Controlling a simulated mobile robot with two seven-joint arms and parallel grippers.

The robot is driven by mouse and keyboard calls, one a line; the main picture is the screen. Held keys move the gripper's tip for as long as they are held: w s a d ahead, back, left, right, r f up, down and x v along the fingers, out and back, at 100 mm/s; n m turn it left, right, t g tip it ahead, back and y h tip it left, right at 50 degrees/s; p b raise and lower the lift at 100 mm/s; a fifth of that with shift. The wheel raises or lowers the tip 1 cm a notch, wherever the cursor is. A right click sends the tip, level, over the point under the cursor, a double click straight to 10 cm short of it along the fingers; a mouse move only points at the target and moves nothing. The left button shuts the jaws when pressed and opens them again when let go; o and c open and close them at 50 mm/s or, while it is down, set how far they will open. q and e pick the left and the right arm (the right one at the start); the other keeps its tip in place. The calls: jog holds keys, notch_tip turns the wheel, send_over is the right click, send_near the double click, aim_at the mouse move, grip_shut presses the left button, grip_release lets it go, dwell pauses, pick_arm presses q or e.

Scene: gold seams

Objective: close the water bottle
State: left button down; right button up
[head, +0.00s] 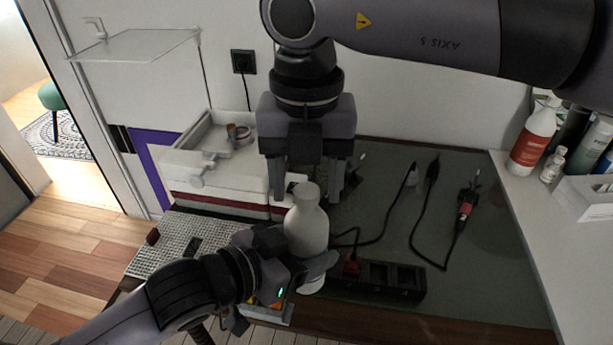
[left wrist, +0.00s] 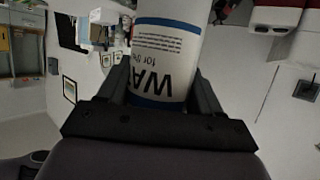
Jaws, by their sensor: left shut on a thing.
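The water bottle (head: 306,228) is white and stands upright in my left gripper (head: 312,268) in the head view. In the left wrist view the bottle (left wrist: 166,45) has blue bands and upside-down lettering starting "WA", between the two fingers of the left gripper (left wrist: 160,95). My right gripper (head: 307,188) points down just behind and above the bottle top, its two fingers spread apart. I see nothing between them, though the bottle top hides part of the gap. I cannot tell whether a cap is on the bottle. No separate cap is clearly visible.
A dark green mat (head: 400,215) holds a black power strip (head: 385,278), cables and a red-handled tool (head: 465,208). A white box (head: 225,170) stands at the left. A red-labelled bottle (head: 533,138) and others stand on the right shelf. The mat's right side has free room.

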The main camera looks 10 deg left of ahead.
jog(key=shift+r, duration=0.1)
notch_tip(320, 180, up, 12)
dwell(0.6)
dwell(0.5)
